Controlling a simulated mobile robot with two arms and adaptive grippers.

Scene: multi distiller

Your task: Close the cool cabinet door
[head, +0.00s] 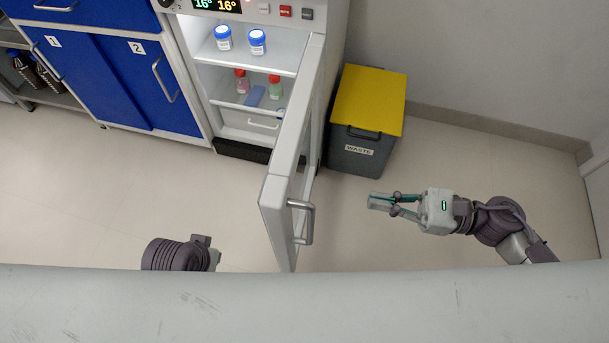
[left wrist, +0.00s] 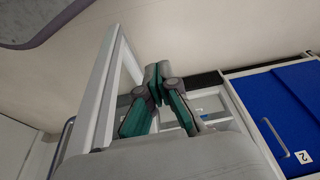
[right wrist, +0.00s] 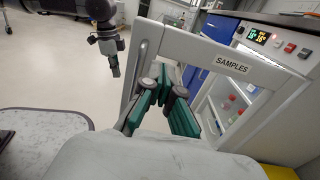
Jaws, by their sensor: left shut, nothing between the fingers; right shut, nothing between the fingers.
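The cool cabinet (head: 201,85) stands at the top middle of the head view. Its door (head: 290,150) is wide open, jutting out from the cabinet's right side. A metal handle (head: 309,222) is on the door's right-hand outer face. The door, labelled SAMPLES, shows in the right wrist view (right wrist: 205,55) and also in the left wrist view (left wrist: 103,85). My right gripper (head: 372,201) is shut and empty, right of the handle and apart from it. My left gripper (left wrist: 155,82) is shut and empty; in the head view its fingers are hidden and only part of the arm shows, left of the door.
A grey waste bin (head: 360,150) with a yellow lid stands right of the cabinet, behind the door. Blue cupboards (head: 110,75) are at the left. Blue-capped jars (head: 240,41) and small bottles (head: 258,82) stand inside the cabinet. The floor on both sides of the door is clear.

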